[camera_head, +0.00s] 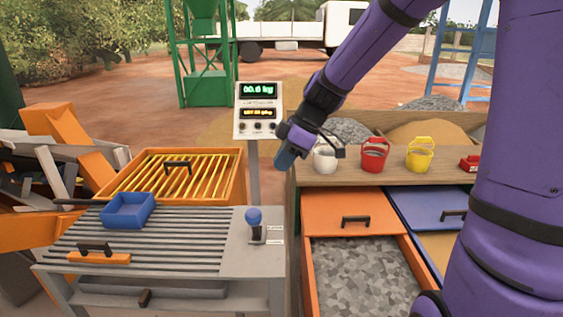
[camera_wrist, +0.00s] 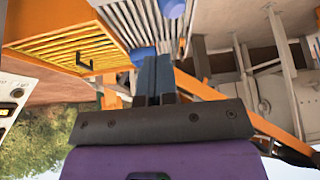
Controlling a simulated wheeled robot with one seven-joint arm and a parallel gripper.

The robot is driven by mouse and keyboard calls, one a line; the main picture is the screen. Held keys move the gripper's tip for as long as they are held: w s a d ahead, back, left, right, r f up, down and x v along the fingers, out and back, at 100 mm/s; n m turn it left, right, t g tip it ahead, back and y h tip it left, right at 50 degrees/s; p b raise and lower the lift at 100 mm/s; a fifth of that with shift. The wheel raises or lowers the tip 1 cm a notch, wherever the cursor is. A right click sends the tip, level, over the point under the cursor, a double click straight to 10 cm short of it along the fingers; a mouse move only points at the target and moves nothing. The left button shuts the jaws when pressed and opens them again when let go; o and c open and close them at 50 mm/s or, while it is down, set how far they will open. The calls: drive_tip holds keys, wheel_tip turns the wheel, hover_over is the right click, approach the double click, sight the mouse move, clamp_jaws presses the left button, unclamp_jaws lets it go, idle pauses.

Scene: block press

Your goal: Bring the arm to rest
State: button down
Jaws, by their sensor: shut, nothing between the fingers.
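My purple arm reaches in from the right in the head view. My gripper (camera_head: 286,157) has blue-grey fingers and hangs in the air in front of the control panel's post, left of the white bucket. In the wrist view the fingers of my gripper (camera_wrist: 153,75) are together with nothing between them. It touches nothing that I can see.
The control panel (camera_head: 257,110) stands close behind my gripper. White (camera_head: 326,157), red (camera_head: 374,155) and yellow (camera_head: 419,155) buckets stand on the shelf. Below, an orange drawer (camera_head: 307,275) of gravel is open. A slatted table (camera_head: 180,240) holds a blue tray (camera_head: 128,210) and a lever (camera_head: 254,222).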

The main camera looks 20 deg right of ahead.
drive_tip(key=shift+s, duration=0.1)
drive_tip(key=s+d+r+m+t+h, duration=0.1)
drive_tip(key=s+d+r+m+h, duration=0.1)
drive_tip(key=s, duration=0.5)
drive_tip(key=s+d+r+m+t+h, duration=0.1)
drive_tip(key=s+d+r+m+h, duration=0.1)
drive_tip(key=s+r+m, duration=0.3)
drive_tip(key=s+d+r+m+t+h, duration=0.1)
drive_tip(key=s+d+r+m, duration=0.1)
drive_tip(key=s+m, duration=0.5)
drive_tip(key=shift+s+r+t+h, duration=0.35)
drive_tip(key=shift+s+r, duration=0.45)
drive_tip(key=shift+s, duration=1.35)
